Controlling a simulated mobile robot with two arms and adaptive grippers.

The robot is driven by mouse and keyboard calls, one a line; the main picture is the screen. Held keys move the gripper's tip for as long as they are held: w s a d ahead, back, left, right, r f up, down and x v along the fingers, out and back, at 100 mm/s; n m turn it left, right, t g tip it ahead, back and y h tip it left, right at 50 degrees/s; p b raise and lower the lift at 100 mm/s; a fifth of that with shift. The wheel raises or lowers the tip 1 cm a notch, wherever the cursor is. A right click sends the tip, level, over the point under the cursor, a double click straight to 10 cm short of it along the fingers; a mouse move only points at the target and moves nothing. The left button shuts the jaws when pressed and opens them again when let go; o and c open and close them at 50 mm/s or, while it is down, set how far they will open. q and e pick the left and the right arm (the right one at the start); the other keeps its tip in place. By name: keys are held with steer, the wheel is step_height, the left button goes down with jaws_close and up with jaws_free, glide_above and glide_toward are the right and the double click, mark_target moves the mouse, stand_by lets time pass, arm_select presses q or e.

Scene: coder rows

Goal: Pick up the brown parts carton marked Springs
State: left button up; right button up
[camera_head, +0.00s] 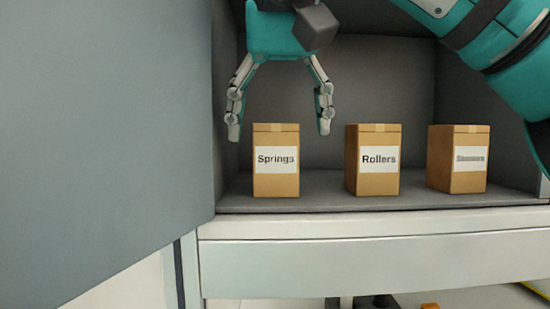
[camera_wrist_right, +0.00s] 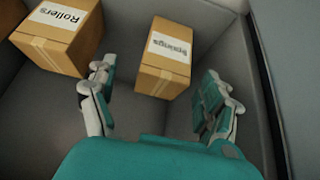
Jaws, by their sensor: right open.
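The brown parts carton marked Springs (camera_head: 275,185) stands upright at the left of a row of cartons on a grey shelf (camera_head: 330,203). It also shows in the right wrist view (camera_wrist_right: 165,62), between the two fingers. My right gripper (camera_head: 281,130) is open and empty, pointing down just above and around the top of the Springs carton in the head view. In the wrist view (camera_wrist_right: 158,95) its fingers are spread wider than the carton, and I see no contact. My left gripper is not in view.
The carton marked Rollers (camera_head: 373,184) stands to the right of Springs with a gap; it also shows in the wrist view (camera_wrist_right: 60,35). A third carton (camera_head: 457,180) with a blurred label stands further right. A grey panel (camera_head: 100,120) is close on the left.

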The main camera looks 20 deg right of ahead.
mark_target(276, 151)
steer(key=x, duration=0.4)
steer(key=shift+w+a+f+p, duration=0.15)
steer(key=shift+w+f+p, duration=0.1)
steer(key=shift+p, duration=0.1)
steer(key=shift+w+f, duration=0.3)
steer(key=shift+f, duration=0.1)
steer(key=shift+s+r, duration=0.1)
steer(key=shift+s, duration=0.15)
steer(key=shift+c, duration=0.9)
steer(key=c, duration=1.1)
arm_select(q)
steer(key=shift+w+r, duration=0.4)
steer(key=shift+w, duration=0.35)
arm_select(e)
steer(key=shift+c, duration=0.5)
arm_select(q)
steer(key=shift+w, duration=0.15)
